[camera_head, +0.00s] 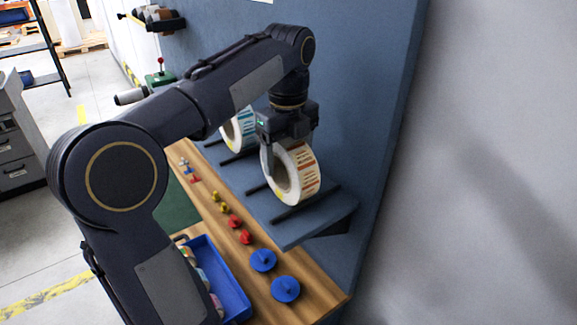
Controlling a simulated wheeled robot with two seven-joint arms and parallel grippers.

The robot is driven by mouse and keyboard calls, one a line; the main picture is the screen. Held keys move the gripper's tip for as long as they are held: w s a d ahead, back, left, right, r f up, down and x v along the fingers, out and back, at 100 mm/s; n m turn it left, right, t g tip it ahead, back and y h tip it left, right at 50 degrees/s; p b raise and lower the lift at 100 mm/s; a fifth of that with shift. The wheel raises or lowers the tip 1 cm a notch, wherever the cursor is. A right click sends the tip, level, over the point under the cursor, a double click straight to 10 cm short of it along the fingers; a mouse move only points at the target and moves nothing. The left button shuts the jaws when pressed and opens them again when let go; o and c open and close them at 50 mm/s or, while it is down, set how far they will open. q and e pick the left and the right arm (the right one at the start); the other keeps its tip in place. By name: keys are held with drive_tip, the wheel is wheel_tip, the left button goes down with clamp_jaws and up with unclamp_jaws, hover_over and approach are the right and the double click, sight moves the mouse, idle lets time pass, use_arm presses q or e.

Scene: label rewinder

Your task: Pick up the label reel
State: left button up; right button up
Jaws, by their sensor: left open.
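A label reel (306,172) with orange and white labels stands upright on the blue-grey shelf, between dark rails. A second label reel (229,132) with teal and white labels stands farther back on the same shelf, partly hidden by my arm and gripper. My left gripper (279,160) points down at the top of the orange reel and is open. One finger shows against the near side of the reel, in front of its core opening. The other finger is hidden, and I cannot tell whether either finger touches the reel. My right gripper is not in view.
The shelf (318,222) is fixed to a blue wall panel (365,90) on the right. Below it, a wooden bench (312,298) carries blue knobs (285,289), red and yellow pieces, and a blue bin (231,282). The shelf's near end is clear.

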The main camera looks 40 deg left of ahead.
use_arm(q)
drive_tip(key=shift+f, duration=0.4)
drive_tip(key=shift+c, duration=0.3)
drive_tip(key=shift+r, duration=0.1)
drive_tip(key=c, duration=1.4)
